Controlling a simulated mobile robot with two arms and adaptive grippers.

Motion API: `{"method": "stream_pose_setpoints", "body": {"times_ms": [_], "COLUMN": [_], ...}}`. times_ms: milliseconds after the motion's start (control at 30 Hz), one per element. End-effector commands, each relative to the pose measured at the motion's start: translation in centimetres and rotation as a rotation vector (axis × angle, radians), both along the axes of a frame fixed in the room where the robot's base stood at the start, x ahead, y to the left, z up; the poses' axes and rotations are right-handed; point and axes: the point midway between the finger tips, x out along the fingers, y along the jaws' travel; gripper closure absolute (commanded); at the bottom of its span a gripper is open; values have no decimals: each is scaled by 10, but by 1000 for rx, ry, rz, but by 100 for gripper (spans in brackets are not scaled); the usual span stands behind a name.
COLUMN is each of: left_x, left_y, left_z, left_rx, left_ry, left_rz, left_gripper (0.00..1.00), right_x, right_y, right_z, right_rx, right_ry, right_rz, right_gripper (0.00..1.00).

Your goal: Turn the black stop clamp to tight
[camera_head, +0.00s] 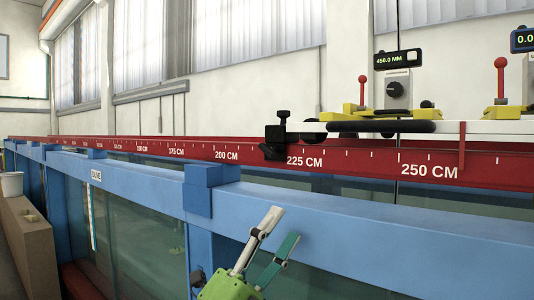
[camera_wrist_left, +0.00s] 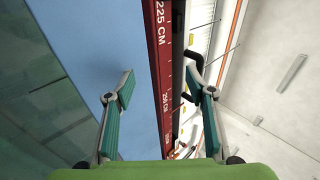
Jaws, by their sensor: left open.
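The black stop clamp (camera_head: 282,136) sits on the red scale rail (camera_head: 200,151), just left of the 225 CM mark. It has a small upright knob on top. My left gripper (camera_head: 283,226) is open and empty, low in front of the blue flume beam, below the clamp and apart from it. In the left wrist view its two fingers (camera_wrist_left: 158,88) are spread, with the blue beam and red rail between them. A dark bent part shows behind the right finger there; I cannot tell whether it is the clamp. My right gripper is not in view.
A white carriage with yellow blocks (camera_head: 400,113), red-knobbed levers (camera_head: 363,90) and a black bar handle (camera_head: 382,127) stands right of the clamp. A display (camera_head: 397,59) reads 450.0 MM. The blue beam (camera_head: 330,220) runs along the front. A white cup (camera_head: 11,184) stands at far left.

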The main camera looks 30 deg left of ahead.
Motion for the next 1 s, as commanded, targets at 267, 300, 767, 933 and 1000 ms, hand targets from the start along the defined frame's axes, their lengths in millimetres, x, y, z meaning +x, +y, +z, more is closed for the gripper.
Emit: {"method": "stream_pose_setpoints", "body": {"times_ms": [267,300,767,933,1000], "left_x": [-27,-31,-30,-45,-50], "left_y": [-50,-59,22,87,100], "left_z": [60,66,110,136,141], "left_rx": [461,560,1811,1966,1988], "left_ry": [-212,-246,-123,67,111], "left_rz": [-2,9,545,739,777], "left_gripper": [50,50,50,50,50], "right_x": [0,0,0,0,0], "right_y": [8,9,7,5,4], "right_z": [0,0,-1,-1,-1], "right_rx": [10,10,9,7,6], "right_ry": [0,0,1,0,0], "right_rz": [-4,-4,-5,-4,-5], "right_gripper": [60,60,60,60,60]}}
